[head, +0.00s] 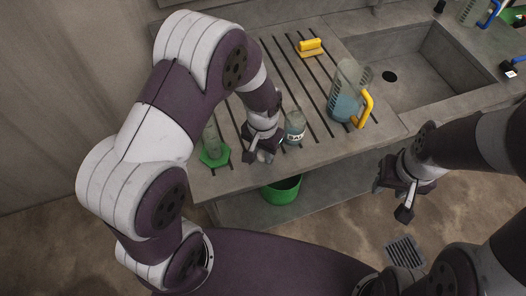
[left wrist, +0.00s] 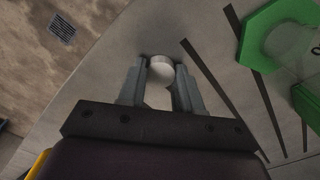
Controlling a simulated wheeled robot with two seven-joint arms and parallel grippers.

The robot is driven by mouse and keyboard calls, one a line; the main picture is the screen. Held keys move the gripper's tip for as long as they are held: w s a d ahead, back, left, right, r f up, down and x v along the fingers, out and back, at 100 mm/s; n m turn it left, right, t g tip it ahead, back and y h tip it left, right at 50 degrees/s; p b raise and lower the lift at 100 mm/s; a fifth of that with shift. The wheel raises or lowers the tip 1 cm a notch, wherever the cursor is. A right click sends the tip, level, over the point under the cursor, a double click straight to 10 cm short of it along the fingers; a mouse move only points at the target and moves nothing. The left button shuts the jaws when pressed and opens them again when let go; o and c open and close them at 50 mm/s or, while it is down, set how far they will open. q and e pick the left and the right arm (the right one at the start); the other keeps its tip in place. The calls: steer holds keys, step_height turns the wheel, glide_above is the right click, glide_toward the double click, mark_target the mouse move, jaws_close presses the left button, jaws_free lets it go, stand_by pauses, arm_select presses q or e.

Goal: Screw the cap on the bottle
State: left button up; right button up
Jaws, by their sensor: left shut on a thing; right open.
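A clear bottle (head: 294,128) with a lettered label stands upright on the grooved grey counter. My left gripper (head: 262,154) is just to the left of the bottle in the head view, close to the counter's front edge. In the left wrist view its fingers (left wrist: 160,82) are shut on a small white round cap (left wrist: 161,70). The cap is mostly hidden by the gripper in the head view. My right gripper (head: 402,197) is open and empty, in front of the counter at the right.
A clear cylinder on a green hexagonal base (head: 214,157) stands left of my left gripper. A jug with a yellow handle (head: 366,108) stands right of the bottle. A yellow brush (head: 310,47) lies behind. A sink (head: 425,65) is at the right. A green bucket (head: 282,191) sits below.

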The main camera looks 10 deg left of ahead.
mark_target(263, 154)
arm_select(q)
step_height(263, 154, up, 10)
stand_by(0.4)
